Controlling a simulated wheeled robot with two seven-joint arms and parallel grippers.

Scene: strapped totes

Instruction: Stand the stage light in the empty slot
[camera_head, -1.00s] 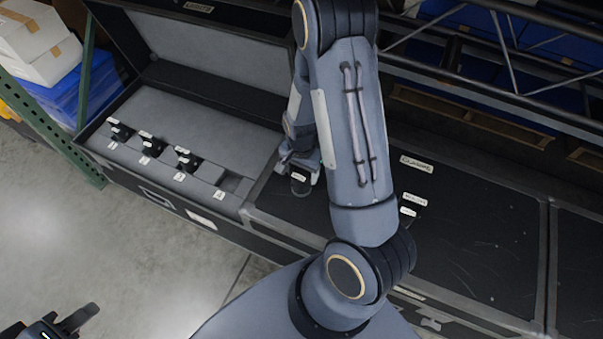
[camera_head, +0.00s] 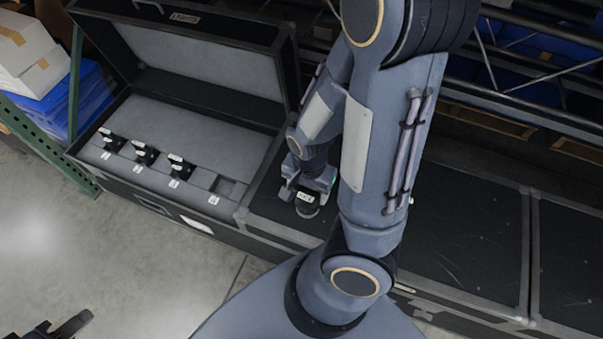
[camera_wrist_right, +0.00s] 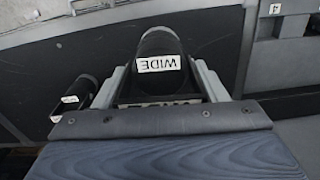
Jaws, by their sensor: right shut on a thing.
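My right gripper (camera_head: 308,192) is shut on a dark cylindrical stage light (camera_head: 306,207) with a white label. The right wrist view shows this light (camera_wrist_right: 160,45) between the fingers, its label reading WIDE. It is over the black case top, right of the open case; whether it touches is unclear. The empty slot (camera_head: 226,188) is a square recess at the right end of the grey foam row, by tag 4, left of the gripper. Lights stand in slots 1 (camera_head: 111,141), 2 (camera_head: 145,153) and 3 (camera_head: 180,167). My left gripper (camera_head: 58,326) is cut off at the bottom left.
The open case's raised lid (camera_head: 200,60) stands behind the foam. Another labelled dark cylinder (camera_wrist_right: 72,100) is on the black surface left of the held light in the wrist view. A green rack post (camera_head: 76,85) stands at left; black case tops (camera_head: 460,240) extend right.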

